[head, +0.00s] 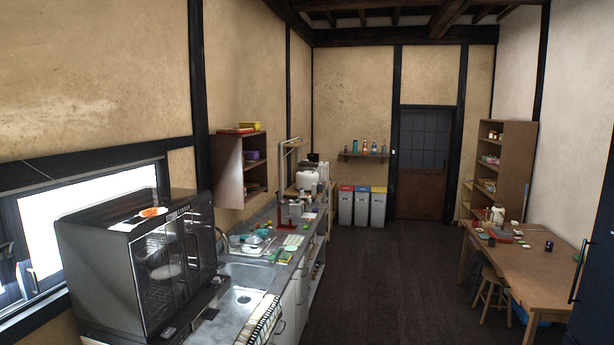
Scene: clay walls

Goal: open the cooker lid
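A white rounded appliance (306,180) stands at the far end of the counter, by the back left corner of the room. It may be the cooker, but it is too small to be sure, and its lid cannot be made out. Smaller white and grey items stand in front of it and partly hide it. Neither of my grippers is in view.
A long counter (262,249) with a sink and clutter runs along the left wall. A dark glass-fronted cabinet (104,270) stands at its near end. Three bins (361,207) stand at the back. A wooden table (534,267) and stool (492,290) are right. The dark floor (390,285) between is clear.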

